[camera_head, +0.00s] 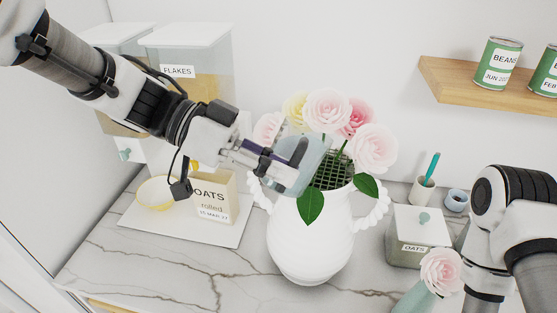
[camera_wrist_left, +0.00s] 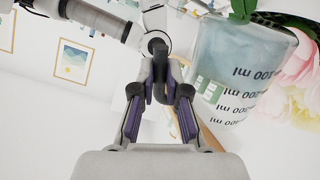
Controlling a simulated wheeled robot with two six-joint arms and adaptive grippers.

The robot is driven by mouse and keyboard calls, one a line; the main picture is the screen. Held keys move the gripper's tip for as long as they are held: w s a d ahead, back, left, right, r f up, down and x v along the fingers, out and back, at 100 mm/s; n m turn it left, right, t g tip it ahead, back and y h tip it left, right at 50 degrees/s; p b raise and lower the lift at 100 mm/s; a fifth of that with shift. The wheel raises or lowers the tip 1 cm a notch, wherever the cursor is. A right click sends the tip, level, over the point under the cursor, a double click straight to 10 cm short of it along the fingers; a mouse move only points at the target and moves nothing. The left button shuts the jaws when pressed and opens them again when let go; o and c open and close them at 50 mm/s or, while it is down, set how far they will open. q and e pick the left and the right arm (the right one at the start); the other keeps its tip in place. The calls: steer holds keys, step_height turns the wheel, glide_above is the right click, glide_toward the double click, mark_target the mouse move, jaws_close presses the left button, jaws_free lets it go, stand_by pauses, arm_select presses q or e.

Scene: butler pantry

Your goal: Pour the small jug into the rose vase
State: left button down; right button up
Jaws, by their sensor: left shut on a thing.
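The white vase (camera_head: 308,240) with two twisted handles stands on the marble counter and holds pink and cream roses (camera_head: 328,108) above a dark mesh grid (camera_head: 333,172). My left gripper (camera_head: 278,160) is shut on the small jug (camera_head: 302,158), a clear bluish vessel, and holds it tilted at the left of the vase mouth. The jug also shows in the left wrist view (camera_wrist_left: 235,75) with ml marks, its handle between my finger pads (camera_wrist_left: 164,85). I cannot tell whether liquid is flowing. My right arm shows at the right; its gripper is not seen.
An oats box (camera_head: 212,193) and a yellow bowl (camera_head: 156,193) sit on a white board at left. Flakes containers (camera_head: 195,60) stand behind. An oats jar (camera_head: 416,240) and a pale green vase (camera_head: 412,299) with one rose are at right. A wooden shelf (camera_head: 450,82) holds cans.

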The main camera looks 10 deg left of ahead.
arm_select(q)
steer(key=shift+s+r+p, duration=0.1)
steer(key=shift+r+p, duration=0.15)
steer(key=shift+p, duration=0.05)
steer(key=shift+r, duration=0.1)
steer(key=shift+w+d+r+n+g+y+p, duration=0.15)
steer(key=shift+r+n+g+y+p, duration=0.25)
steer(key=shift+p, duration=0.55)
steer(key=shift+w+d+r+n+g+y+p, duration=0.1)
steer(key=shift+d+r+n+g+y+p, duration=0.1)
steer(key=shift+r+y+p, duration=0.5)
steer(key=shift+a+f, duration=0.1)
steer(key=shift+f, duration=0.2)
steer(key=shift+a+r+p, duration=0.2)
steer(key=shift+r+p, duration=0.1)
steer(key=shift+p, duration=0.85)
steer(key=shift+a+f, duration=0.1)
steer(key=shift+a, duration=0.05)
